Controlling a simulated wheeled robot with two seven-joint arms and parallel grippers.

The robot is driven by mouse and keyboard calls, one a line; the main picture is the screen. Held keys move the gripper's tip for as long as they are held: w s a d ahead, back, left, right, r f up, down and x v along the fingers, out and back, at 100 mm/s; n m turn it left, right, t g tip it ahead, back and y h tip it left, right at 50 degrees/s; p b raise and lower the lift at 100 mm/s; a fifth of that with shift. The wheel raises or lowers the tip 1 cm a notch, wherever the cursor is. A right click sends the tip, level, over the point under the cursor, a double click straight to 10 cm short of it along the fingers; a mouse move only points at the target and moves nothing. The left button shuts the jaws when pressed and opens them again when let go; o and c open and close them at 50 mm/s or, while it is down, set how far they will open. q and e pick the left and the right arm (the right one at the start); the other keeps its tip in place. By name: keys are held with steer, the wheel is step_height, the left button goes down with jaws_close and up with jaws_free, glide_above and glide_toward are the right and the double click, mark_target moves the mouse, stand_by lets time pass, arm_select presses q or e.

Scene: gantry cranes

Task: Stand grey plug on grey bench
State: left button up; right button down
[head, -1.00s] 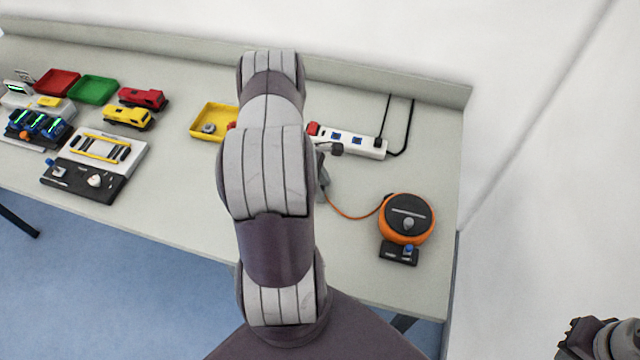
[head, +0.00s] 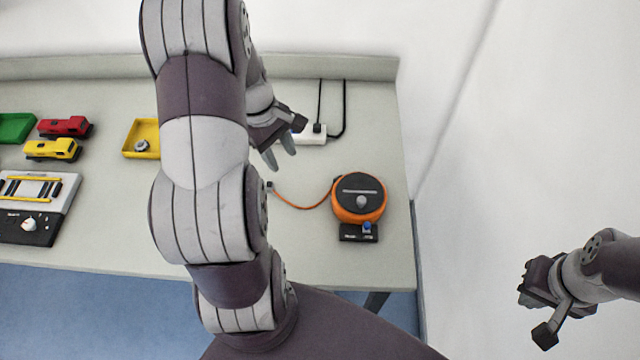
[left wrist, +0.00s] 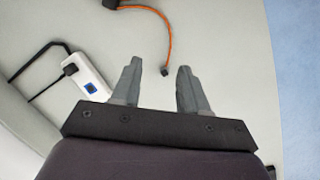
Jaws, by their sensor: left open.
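The grey plug (head: 269,187) is small and dark at the free end of an orange cable (head: 305,208), on the grey bench (head: 310,245). It also shows in the left wrist view (left wrist: 165,71), between and beyond my fingertips. It is too small to tell for sure whether it stands upright. My left gripper (head: 280,160) is open and empty, just behind the plug in the head view and apart from it. Its two grey fingers show spread in the left wrist view (left wrist: 159,66). My right gripper (head: 527,286) hangs off the bench at the right; its fingers are unclear.
The orange cable reel (head: 358,197) stands at the bench's right, with a small black box (head: 359,232) in front. A white power strip (head: 312,138) lies behind, partly hidden by my left arm. A yellow tray (head: 142,153) and toy trucks (head: 53,149) are left. Bench front is clear.

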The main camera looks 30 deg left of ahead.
arm_select(q)
steer(key=s+d+r+m+y, duration=0.1)
steer(key=s+d+r+m, duration=0.1)
steer(key=d+m, duration=0.6)
steer(key=s+d+r+m+y, duration=0.1)
steer(key=s+d+r+m, duration=0.1)
steer(key=d+m, duration=0.6)
steer(key=shift+s+d+t+y, duration=0.3)
steer(key=shift+s+d+t, duration=0.1)
steer(key=shift+s+d, duration=0.15)
arm_select(e)
steer(key=shift+d, duration=0.35)
arm_select(q)
steer(key=shift+w+a, duration=0.1)
arm_select(e)
steer(key=shift+a+f, duration=0.1)
